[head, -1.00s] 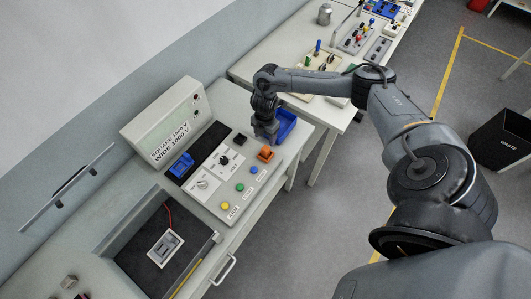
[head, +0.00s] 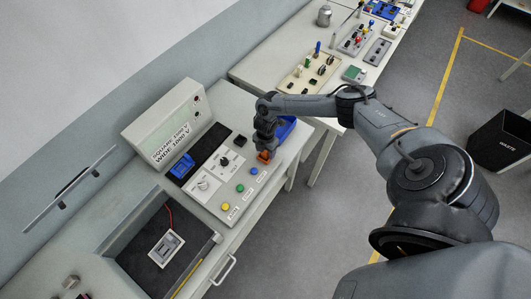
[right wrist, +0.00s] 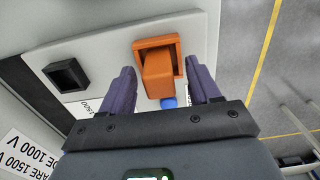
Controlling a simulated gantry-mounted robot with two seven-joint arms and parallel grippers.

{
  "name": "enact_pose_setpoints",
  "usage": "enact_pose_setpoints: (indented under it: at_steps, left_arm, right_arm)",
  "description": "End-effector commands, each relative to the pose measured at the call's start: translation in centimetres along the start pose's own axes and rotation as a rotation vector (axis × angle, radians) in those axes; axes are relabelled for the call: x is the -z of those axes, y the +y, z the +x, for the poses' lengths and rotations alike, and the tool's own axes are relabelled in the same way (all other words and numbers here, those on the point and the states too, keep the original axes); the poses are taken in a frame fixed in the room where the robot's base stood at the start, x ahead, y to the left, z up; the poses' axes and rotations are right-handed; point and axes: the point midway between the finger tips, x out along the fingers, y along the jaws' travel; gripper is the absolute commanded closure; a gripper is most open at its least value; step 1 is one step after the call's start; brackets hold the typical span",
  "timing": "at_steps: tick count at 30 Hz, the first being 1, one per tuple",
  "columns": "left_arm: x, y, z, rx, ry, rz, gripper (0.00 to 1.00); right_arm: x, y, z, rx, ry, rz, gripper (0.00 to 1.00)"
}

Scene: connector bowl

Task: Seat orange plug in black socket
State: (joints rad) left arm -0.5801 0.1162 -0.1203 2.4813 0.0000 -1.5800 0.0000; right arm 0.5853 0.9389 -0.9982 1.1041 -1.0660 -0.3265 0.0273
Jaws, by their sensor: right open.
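The orange plug (head: 264,157) stands on the right end of the light test panel, partly hidden by my right gripper (head: 266,148) in the head view. In the right wrist view the plug (right wrist: 158,75) shows as an orange block with a wider square orange part behind it. My right gripper (right wrist: 162,72) is open, with one dark finger on each side of the plug; contact is not clear. The black socket (head: 240,141) is a small square on the panel, and it also shows at the left of the right wrist view (right wrist: 66,75). My left gripper is not in view.
A display box (head: 165,122) and a blue connector (head: 182,165) are to the left.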

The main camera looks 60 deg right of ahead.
Motion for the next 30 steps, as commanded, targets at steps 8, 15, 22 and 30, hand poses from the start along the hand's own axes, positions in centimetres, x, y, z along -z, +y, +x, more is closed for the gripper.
enact_pose_setpoints:
  at_steps: [8, 15, 22, 30]
  left_arm:
    - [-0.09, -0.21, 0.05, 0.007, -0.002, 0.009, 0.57]
    - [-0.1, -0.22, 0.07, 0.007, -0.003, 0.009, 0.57]
    - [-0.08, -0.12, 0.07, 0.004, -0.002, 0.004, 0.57]
    - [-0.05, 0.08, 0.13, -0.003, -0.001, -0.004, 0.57]
  right_arm:
    - [0.03, 0.02, 0.03, -0.001, 0.001, 0.0, 0.49]
    - [0.03, 0.03, 0.01, -0.001, 0.001, 0.0, 0.86]
    - [0.03, 0.04, -0.01, -0.001, 0.001, 0.0, 0.94]
    - [0.04, 0.11, -0.72, -0.003, 0.002, 0.0, 0.94]
